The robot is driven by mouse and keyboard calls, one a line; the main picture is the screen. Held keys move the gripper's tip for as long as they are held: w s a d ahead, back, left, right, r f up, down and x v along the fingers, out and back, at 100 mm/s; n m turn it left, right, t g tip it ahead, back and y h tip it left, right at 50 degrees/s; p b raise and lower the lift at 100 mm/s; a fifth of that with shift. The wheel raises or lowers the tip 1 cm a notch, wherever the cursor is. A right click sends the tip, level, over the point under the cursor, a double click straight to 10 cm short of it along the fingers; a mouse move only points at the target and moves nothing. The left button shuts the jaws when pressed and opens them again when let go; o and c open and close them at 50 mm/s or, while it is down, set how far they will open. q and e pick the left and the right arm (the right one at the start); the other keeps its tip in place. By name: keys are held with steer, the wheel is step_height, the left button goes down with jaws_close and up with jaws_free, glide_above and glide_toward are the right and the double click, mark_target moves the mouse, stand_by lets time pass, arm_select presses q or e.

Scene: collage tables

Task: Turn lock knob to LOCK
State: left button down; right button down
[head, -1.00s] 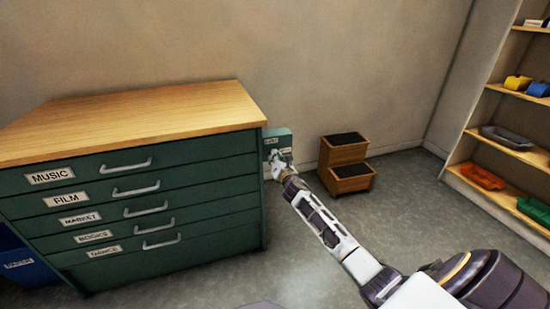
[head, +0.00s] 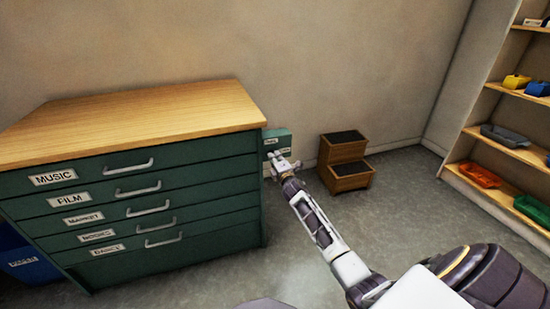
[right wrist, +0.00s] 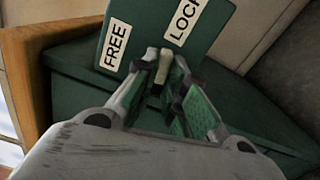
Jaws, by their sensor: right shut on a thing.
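A green lock plate (head: 279,139) is fixed to the right side of the cabinet, near the wall. In the right wrist view the plate (right wrist: 151,22) bears a FREE label (right wrist: 117,43) on the left and a LOCK label (right wrist: 186,20) on the right. A pale lock knob (right wrist: 164,62) stands between my right gripper's fingers, its visible end between the two labels. My right gripper (head: 278,163) is at the plate, shut on the knob; its fingers also show in the wrist view (right wrist: 164,78). Parts of the knob are hidden by the fingers. My left gripper is not in view.
A green drawer cabinet (head: 230,180) with a wooden top stands left of the plate. A wooden step stool (head: 347,170) is to the right against the wall. Shelves with coloured bins (head: 480,175) stand at the far right. The floor between is clear.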

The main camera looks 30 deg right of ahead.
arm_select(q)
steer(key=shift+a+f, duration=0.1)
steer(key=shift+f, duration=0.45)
arm_select(e)
steer(key=shift+m, duration=1.1)
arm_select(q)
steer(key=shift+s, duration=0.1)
arm_select(e)
steer(key=c, duration=1.5)
jaws_free()
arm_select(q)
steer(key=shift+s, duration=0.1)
arm_select(e)
steer(key=shift+s, duration=0.15)
steer(key=shift+v, duration=5.85)
steer(key=shift+f, duration=0.1)
